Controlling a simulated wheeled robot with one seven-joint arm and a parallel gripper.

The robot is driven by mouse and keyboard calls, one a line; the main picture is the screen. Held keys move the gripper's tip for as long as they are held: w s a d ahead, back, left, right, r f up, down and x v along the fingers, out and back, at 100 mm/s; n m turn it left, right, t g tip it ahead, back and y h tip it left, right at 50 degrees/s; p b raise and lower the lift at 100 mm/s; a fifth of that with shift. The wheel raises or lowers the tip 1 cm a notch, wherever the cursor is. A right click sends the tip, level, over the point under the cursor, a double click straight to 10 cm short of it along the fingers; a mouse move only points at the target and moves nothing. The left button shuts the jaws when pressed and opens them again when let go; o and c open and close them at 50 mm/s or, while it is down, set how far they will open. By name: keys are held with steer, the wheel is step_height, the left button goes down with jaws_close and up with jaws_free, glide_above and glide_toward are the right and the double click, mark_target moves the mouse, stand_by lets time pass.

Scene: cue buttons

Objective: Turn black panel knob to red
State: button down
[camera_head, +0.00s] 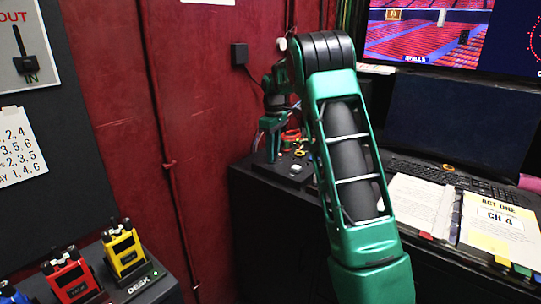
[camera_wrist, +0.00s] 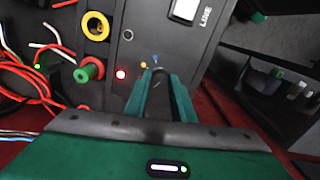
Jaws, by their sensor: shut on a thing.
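The black panel (camera_wrist: 135,45) fills the upper middle of the wrist view. In that view my gripper (camera_wrist: 160,82) is over the panel, its two green fingers closed on the black knob (camera_wrist: 161,72) between their tips. Most of the knob is hidden by the fingers, and I cannot tell which way it points. A yellow dot (camera_wrist: 143,64) and a blue dot (camera_wrist: 155,57) show just past the fingertips. In the head view my arm reaches to the panel area at the back, where the knob is too small to make out.
In the head view, radios (camera_head: 68,278) stand front left, and an open binder (camera_head: 455,215) and keyboard (camera_head: 450,178) lie right.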

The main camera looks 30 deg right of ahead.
steer(key=m, duration=0.4)
steer(key=shift+m, duration=2)
steer(key=c, duration=1.5)
jaws_free()
